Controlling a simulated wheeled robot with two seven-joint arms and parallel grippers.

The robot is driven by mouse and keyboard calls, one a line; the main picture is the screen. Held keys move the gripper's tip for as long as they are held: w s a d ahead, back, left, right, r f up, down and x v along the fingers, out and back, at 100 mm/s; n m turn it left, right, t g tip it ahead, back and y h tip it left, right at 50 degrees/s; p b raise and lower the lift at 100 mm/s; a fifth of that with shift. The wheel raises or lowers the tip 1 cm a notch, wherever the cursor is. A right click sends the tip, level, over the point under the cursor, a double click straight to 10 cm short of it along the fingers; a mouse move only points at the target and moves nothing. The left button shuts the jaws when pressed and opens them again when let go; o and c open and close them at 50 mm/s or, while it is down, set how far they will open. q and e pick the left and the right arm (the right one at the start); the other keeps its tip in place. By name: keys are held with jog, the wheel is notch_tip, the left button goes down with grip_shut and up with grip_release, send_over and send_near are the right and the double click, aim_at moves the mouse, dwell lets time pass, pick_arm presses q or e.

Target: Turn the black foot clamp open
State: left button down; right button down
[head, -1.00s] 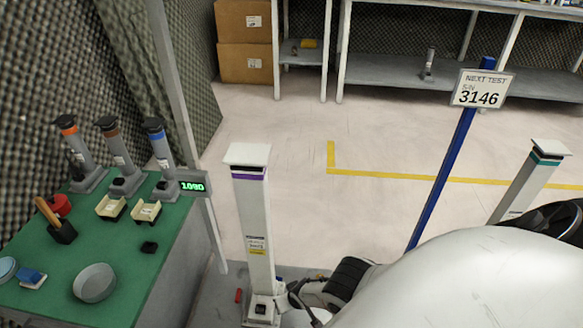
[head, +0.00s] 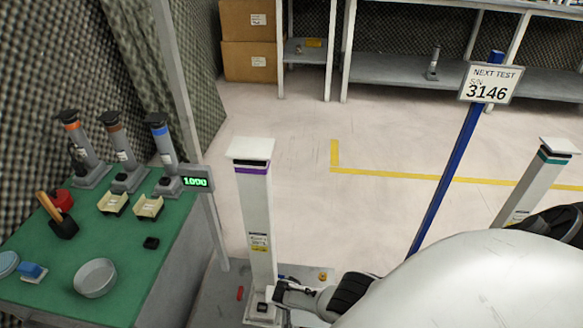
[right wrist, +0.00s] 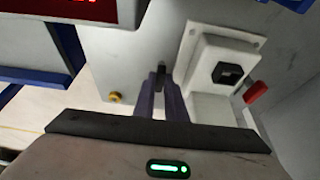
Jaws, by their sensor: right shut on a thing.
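A white column (head: 257,215) with a purple band stands upright on a grey base plate (head: 215,300). Its foot is a white block with a black square fitting, also visible in the right wrist view (right wrist: 212,80). My right gripper (head: 278,292) is low beside the foot, on its right. In the right wrist view my right gripper (right wrist: 161,90) has its purple-grey fingers shut on a small black part, the foot clamp (right wrist: 160,72), against the grey plate. The fingers hide most of the clamp, so its turn angle cannot be told. My left gripper is not in view.
A red lever (right wrist: 255,92) sticks out beside the foot block, and an orange knob (right wrist: 115,97) sits on the plate. A green-topped bench (head: 120,245) with tools and trays stands at left. A blue post (head: 445,180) with a sign is at right. Open floor lies behind.

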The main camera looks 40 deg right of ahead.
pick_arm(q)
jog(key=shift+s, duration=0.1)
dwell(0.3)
pick_arm(e)
jog(key=c, duration=1.8)
grip_release()
